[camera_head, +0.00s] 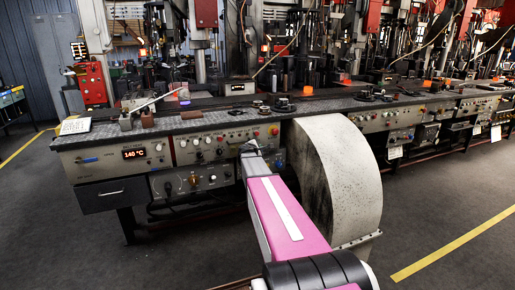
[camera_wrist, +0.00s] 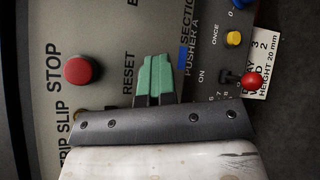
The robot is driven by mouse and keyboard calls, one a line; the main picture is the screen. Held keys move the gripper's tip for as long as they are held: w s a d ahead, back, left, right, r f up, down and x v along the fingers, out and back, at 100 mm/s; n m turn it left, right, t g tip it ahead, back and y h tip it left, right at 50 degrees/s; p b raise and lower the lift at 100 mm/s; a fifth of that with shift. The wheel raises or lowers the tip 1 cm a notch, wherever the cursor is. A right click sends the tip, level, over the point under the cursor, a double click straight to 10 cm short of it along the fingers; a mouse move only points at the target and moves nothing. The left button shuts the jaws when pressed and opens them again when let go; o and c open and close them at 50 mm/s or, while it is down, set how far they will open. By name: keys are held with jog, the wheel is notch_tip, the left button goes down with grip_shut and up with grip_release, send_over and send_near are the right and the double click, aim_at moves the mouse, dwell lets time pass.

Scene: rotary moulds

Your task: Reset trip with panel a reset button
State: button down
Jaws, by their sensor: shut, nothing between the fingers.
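My gripper (camera_wrist: 153,78) is shut and empty, its green fingertips side by side in front of the control panel (camera_wrist: 108,28). The label RESET (camera_wrist: 128,75) stands just left of the fingertips. No button shows beside that label; the fingertips cover that spot. I cannot tell whether they touch the panel. A red button (camera_wrist: 77,69) sits by the label STOP, left of the fingers. In the head view my arm reaches to the panel front (camera_head: 215,146), and the gripper (camera_head: 252,148) is small there.
A red-knobbed lever (camera_wrist: 251,81) and a yellow button (camera_wrist: 233,38) lie right of the fingers in the wrist view. A large curved grey guard (camera_head: 345,170) stands close right of my arm. A drawer (camera_head: 112,193) is at the left. The floor in front is clear.

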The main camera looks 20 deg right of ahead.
jog(key=shift+w, duration=0.75)
dwell(0.4)
jog(key=s, duration=0.6)
jog(key=shift+s, duration=0.4)
jog(key=shift+d, duration=0.1)
dwell(0.5)
